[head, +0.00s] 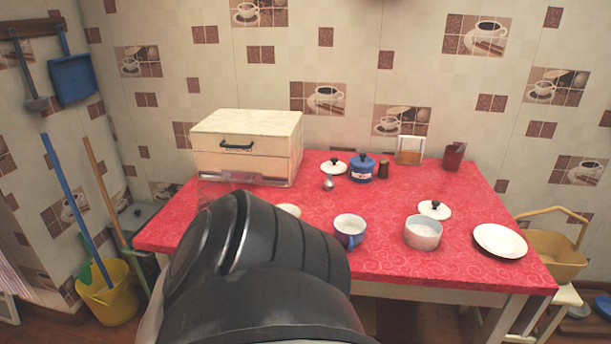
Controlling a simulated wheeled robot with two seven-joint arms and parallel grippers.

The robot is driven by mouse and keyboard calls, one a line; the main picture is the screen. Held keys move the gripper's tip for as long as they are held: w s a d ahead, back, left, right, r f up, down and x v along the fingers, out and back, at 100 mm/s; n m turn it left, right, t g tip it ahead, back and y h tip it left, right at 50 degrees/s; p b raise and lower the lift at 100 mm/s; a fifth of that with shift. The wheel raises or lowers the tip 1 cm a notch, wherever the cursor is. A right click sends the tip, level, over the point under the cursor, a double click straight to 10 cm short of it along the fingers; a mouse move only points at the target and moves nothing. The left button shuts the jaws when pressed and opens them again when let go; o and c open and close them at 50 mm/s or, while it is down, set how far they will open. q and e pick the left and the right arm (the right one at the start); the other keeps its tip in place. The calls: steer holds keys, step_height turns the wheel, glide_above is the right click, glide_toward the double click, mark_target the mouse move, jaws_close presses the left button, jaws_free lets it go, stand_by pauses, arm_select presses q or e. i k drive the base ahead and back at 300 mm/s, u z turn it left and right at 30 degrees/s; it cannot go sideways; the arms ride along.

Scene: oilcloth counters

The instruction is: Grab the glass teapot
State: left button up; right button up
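I cannot make out a clear glass teapot on the red table (390,205). A small square item (411,150) with a pale frame and an orange-brown lower part stands at the back right; I cannot tell exactly what it is. A see-through shape (222,183) shows low in front of the cream bread box (245,145), partly hidden by my dark arm link; I cannot tell what it is. Neither gripper is in view. My arm link covers the front left of the table.
A blue lidded pot (361,168), brown jar (383,169) and dark red cup (454,156) stand at the back. A blue mug (349,231), white pot (423,233) and white plate (500,241) are nearer the front. A yellow bucket (108,295) stands on the floor left.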

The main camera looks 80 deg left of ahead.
mark_target(209, 188)
steer(key=u, duration=1.15)
steer(key=k, duration=0.3)
steer(key=u, duration=1.2)
